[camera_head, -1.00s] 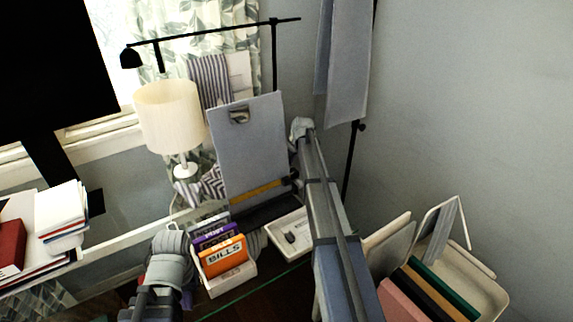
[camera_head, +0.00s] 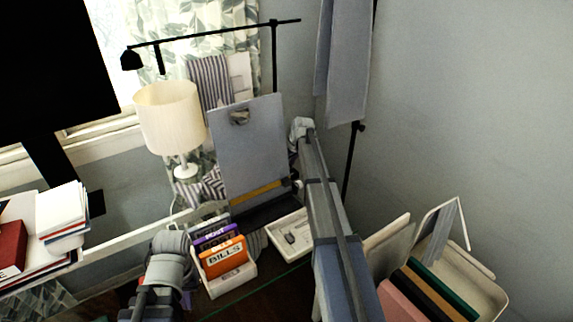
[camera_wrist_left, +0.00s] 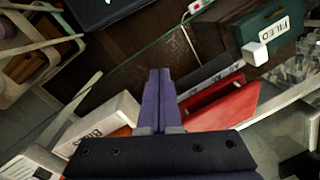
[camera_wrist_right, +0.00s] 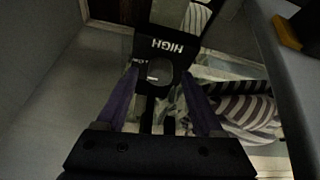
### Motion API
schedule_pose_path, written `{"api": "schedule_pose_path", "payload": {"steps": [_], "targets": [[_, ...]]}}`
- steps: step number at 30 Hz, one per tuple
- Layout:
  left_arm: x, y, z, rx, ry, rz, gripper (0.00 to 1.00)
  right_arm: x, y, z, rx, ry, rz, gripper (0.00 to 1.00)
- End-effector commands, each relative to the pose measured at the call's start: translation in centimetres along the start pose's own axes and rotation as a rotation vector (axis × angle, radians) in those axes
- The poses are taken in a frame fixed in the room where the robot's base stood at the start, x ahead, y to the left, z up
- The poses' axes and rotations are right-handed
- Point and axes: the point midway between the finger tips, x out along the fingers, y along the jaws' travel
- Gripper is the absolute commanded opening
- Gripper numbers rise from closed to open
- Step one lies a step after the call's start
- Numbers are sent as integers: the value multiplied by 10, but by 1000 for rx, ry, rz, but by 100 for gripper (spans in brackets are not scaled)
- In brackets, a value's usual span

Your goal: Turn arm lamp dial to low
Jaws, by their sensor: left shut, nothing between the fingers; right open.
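The black arm lamp (camera_head: 200,36) stretches across the window in the head view, with its small head at the left end. In the right wrist view, a round dark dial (camera_wrist_right: 159,72) with a light mark sits on a black panel below the word HIGH; a second label to its left is partly hidden. My right gripper (camera_wrist_right: 160,78) is open, its fingers on either side of the dial; I cannot tell whether they touch it. In the head view, my left wrist shows at bottom left.
A white box of folders marked BILLS (camera_head: 222,258) stands by my left arm. A striped cloth (camera_wrist_right: 245,110) hangs beside my right gripper.

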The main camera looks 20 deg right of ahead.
Motion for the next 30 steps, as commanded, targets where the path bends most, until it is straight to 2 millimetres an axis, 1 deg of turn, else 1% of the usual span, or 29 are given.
{"api": "schedule_pose_path", "payload": {"steps": [1, 5, 12, 15, 19, 30], "targets": [[-7, -1, 0, 0, 0, 0, 0, -7, 0, -1, 0, 0, 0, 69], [-20, -2, 1, 0, 0, 0, 0, -22, 0, -1, 1, 0, 0, 69], [-52, -5, 3, 0, 0, 0, 0, -56, 0, -2, 0, 0, 0, 69], [-62, -6, 4, 0, 0, 0, 0, -67, 0, -1, 0, 0, 0, 69], [-68, -6, 4, 0, 0, 0, 0, -74, 0, -1, 0, 0, 0, 69], [-67, -6, 4, 0, 0, 0, 0, -73, 0, 0, 0, 0, 0, 69]]}}
